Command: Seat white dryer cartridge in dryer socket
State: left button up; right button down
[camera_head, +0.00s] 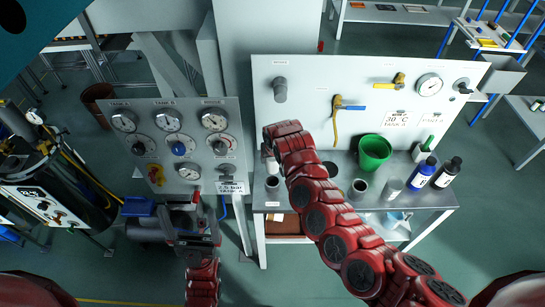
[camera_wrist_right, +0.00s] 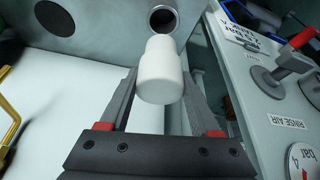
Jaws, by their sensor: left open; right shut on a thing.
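The white dryer cartridge (camera_wrist_right: 160,76) is between the fingers of my right gripper (camera_wrist_right: 160,88), which is shut on it. My left gripper (camera_head: 196,226) is open and empty, low in front of the gauge panel (camera_head: 143,111).
A green bucket (camera_head: 374,152), cups and bottles (camera_head: 447,172) stand on the bench.

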aim_at(272, 168)
jog(key=shift+f+b, duration=1.6)
jog(key=shift+f, duration=1.3)
jog(key=shift+f+b, duration=1.45)
jog(key=shift+f, duration=1.1)
grip_release()
